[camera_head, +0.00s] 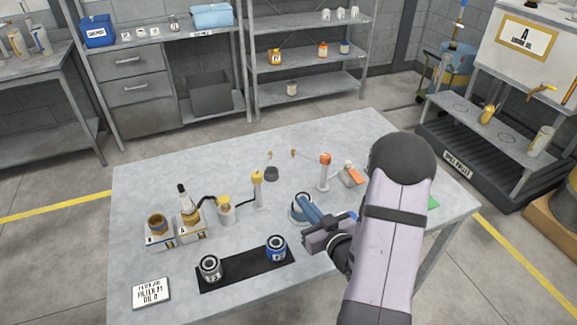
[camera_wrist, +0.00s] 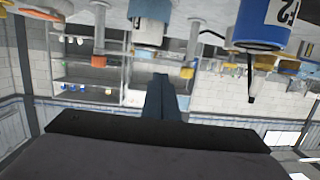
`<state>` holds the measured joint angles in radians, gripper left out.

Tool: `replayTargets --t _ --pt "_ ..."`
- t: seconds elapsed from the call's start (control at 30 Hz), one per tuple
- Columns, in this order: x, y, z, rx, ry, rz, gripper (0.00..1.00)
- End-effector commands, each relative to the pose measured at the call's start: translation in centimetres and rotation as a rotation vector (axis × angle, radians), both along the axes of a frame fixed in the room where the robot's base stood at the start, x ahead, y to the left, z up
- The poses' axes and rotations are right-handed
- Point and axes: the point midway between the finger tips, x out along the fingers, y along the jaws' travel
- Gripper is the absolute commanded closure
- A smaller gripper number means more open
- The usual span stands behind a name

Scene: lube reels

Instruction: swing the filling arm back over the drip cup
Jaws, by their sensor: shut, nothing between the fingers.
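A white post with a yellow top (camera_head: 257,190) and a white post with an orange top (camera_head: 325,172) stand towards the back of the table. Small brass-coloured tips (camera_head: 268,155) and (camera_head: 293,153) show near them; I cannot tell which post each belongs to. A small dark cup (camera_head: 271,174), perhaps the drip cup, sits between the posts. My gripper (camera_head: 302,199) is shut and empty, in front of the orange-topped post. Its closed blue fingers also show in the wrist view (camera_wrist: 160,78). They partly hide a round blue-and-grey thing (camera_head: 297,214) on the table.
A black mat (camera_head: 240,273) carries a grey can (camera_head: 210,268) and a blue can (camera_head: 277,248). A white sign (camera_head: 151,293) lies front left. An orange-topped item (camera_head: 352,177) lies right of the orange-topped post.

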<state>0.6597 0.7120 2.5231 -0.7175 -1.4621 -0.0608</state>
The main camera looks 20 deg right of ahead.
Motion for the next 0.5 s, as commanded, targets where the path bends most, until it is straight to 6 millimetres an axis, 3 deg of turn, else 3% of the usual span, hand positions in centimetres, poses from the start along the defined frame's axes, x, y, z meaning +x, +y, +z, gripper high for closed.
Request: replayTargets --t 0.2,0.5 --pt "-1.51 -0.42 0.65 -0.003 0.018 -0.030 1.00" --pt "-1.29 -0.41 0.32 -0.005 0.017 -0.030 1.00"
